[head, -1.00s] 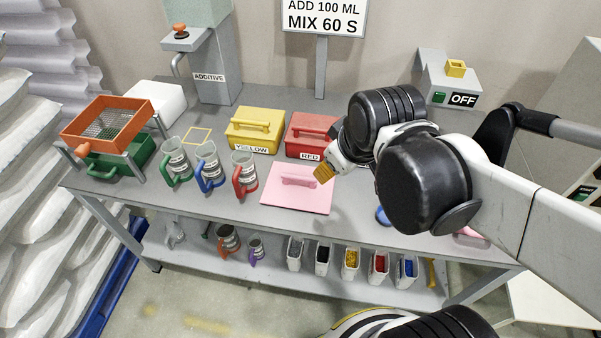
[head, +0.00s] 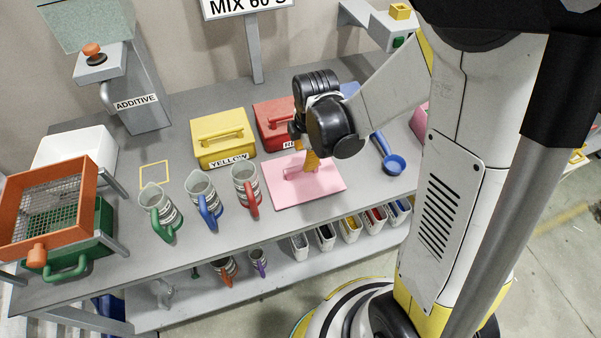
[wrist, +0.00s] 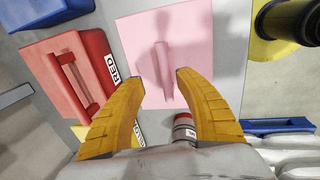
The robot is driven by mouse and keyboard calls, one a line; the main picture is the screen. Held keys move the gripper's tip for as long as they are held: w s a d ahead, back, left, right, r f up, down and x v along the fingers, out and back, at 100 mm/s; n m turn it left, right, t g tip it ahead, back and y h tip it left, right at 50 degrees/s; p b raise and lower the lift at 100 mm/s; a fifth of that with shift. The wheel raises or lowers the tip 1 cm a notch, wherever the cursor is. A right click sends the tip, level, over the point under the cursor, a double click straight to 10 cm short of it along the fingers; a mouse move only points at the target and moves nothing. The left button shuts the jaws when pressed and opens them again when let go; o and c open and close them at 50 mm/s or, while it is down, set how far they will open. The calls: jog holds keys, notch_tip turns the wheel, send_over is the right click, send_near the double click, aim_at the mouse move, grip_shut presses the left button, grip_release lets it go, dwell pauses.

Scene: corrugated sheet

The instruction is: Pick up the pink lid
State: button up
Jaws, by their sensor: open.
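The pink lid (head: 322,189) is a flat square plate with a raised bar handle, lying on the grey table in front of the red box. In the wrist view the pink lid (wrist: 136,36) fills the upper middle, its handle (wrist: 163,70) running up the picture. My gripper (head: 310,160) is over the lid, close to the handle. In the wrist view my gripper (wrist: 160,80) has its two yellow fingers spread, one on each side of the handle's near end. Nothing is between them that they grip. My arm hides part of the red box.
The red box (head: 271,124) stands just behind the lid, with the yellow box (head: 222,143) to its left. Measuring jugs, the closest with a red handle (head: 246,190), stand left of the lid. A blue scoop (head: 389,161) lies to its right.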

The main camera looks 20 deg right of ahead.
aim_at(302, 172)
jog(key=f+b, duration=0.1)
jog(key=f, duration=0.1)
jog(key=f+b, duration=0.2)
jog(key=f, duration=0.1)
jog(key=shift+w+a+f, duration=0.15)
jog(key=shift+w+f, duration=0.05)
jog(key=shift+f, duration=0.15)
jog(key=shift+r, duration=0.1)
grip_shut()
